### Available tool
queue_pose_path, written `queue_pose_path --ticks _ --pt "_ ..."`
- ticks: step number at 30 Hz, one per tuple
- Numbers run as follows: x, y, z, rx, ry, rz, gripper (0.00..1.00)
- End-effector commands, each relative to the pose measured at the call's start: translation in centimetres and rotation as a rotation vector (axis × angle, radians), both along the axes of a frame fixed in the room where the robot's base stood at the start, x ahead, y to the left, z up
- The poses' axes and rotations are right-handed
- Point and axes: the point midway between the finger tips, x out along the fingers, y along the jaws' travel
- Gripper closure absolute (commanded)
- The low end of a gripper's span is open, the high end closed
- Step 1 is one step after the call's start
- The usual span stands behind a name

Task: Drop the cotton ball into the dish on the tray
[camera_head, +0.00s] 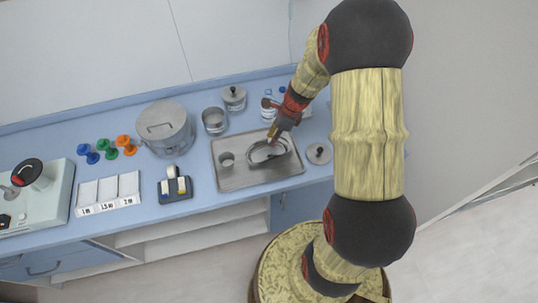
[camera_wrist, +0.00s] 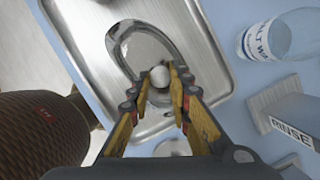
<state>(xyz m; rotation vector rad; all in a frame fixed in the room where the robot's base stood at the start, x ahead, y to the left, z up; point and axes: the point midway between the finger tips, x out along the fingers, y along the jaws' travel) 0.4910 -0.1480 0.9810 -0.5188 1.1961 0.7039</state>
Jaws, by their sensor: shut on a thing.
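My gripper (camera_wrist: 160,80) is shut on a small white cotton ball (camera_wrist: 159,75), which shows between the fingertips in the wrist view. In the head view my gripper (camera_head: 271,140) points down over the right part of the metal tray (camera_head: 230,184); the ball is too small to make out there. The shiny oval metal dish (camera_head: 257,155) lies on the tray's right half, beneath the fingertips. In the wrist view the ball overlaps the near end of the dish (camera_wrist: 125,52). I cannot tell the exact height of the ball above the dish.
A small metal cup (camera_head: 227,159) stands on the tray's left half. A round lid (camera_head: 319,153) lies right of the tray. A bottle (camera_wrist: 268,40) and a box marked RINSE (camera_wrist: 292,118) stand beside the tray. A large lidded pot (camera_head: 166,130) stands left, behind a dark holder (camera_head: 175,196).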

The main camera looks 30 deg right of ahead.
Motion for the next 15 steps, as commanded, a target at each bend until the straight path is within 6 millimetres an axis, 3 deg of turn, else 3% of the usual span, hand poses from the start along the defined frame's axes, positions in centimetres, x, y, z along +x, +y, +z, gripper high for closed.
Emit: queue_pose_path --ticks 1,6,15 --pt "0.0 0.0 -1.1 0.0 0.0 0.0 0.86" --pt "0.0 0.0 -2.6 0.0 0.0 0.0 0.86" --pt "0.0 0.0 -3.0 0.0 0.0 0.0 0.86"
